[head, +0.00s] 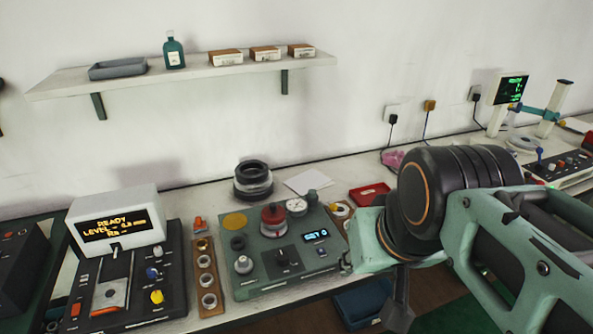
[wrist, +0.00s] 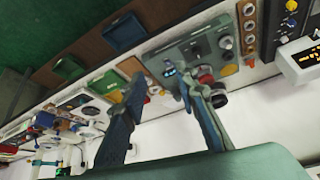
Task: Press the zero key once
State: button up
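A green instrument (head: 275,268) stands on the bench, with a small blue-lit display (head: 316,237), a red-topped round part (head: 273,217), a dial gauge (head: 297,206) and a dark switch panel. Small controls sit below the display, but no zero label is readable, so I cannot tell which is the zero key. The instrument also shows upside down in the wrist view (wrist: 190,55). My gripper (wrist: 161,84) has its two fingers spread apart with nothing between them. In the head view a dark finger (head: 398,312) hangs in front of the bench, right of the instrument.
A READY display unit (head: 115,225) on a black control box stands left. A tray of rings (head: 207,275) lies beside the instrument, with stacked dark rings (head: 253,178) behind. A red tray (head: 370,194) is to the right. A wall shelf (head: 190,72) hangs above.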

grip_shut()
dwell(1.2)
